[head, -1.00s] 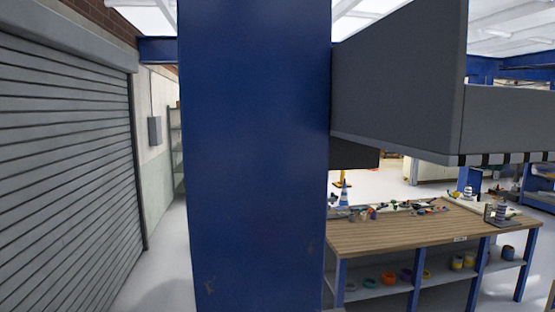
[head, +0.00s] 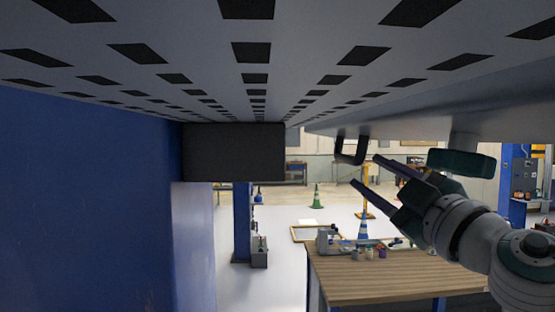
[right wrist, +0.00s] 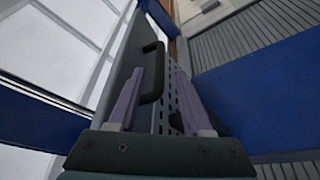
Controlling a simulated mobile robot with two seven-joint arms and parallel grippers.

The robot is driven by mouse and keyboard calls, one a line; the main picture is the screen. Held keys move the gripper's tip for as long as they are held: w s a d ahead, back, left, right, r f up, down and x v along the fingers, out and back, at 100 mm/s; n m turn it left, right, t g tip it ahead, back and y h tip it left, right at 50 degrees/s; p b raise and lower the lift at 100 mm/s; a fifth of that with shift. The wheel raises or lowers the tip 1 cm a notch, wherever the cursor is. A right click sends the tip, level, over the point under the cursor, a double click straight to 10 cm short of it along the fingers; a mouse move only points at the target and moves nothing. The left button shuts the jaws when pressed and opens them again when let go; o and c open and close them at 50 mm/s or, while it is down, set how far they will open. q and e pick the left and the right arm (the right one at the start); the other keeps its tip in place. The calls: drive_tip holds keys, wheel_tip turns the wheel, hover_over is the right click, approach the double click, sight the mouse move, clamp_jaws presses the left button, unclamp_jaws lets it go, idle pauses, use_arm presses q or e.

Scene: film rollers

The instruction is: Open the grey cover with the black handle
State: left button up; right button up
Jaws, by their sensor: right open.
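The grey cover (head: 400,125) spans the upper right of the head view, seen from below. The black handle (head: 350,150) hangs at its lower edge as a dark loop. In the right wrist view the handle (right wrist: 152,75) stands out from the grey cover (right wrist: 124,62). My right gripper (head: 365,170) is open, its two thin fingers pointing at the handle from the right. In the right wrist view the handle lies between the finger lines, nearer the left finger. I cannot tell whether a finger touches it. My left gripper is not in view.
A grey underside with rows of dark square holes (head: 255,52) fills the top of the head view. A blue column (head: 85,200) blocks the left. A wooden workbench (head: 390,283) with small items stands below my right arm. Open floor (head: 280,270) lies beyond.

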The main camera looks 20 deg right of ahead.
sight(345, 159)
drive_tip(key=x, duration=0.8)
drive_tip(key=shift+w, duration=0.1)
clamp_jaws()
idle(1.3)
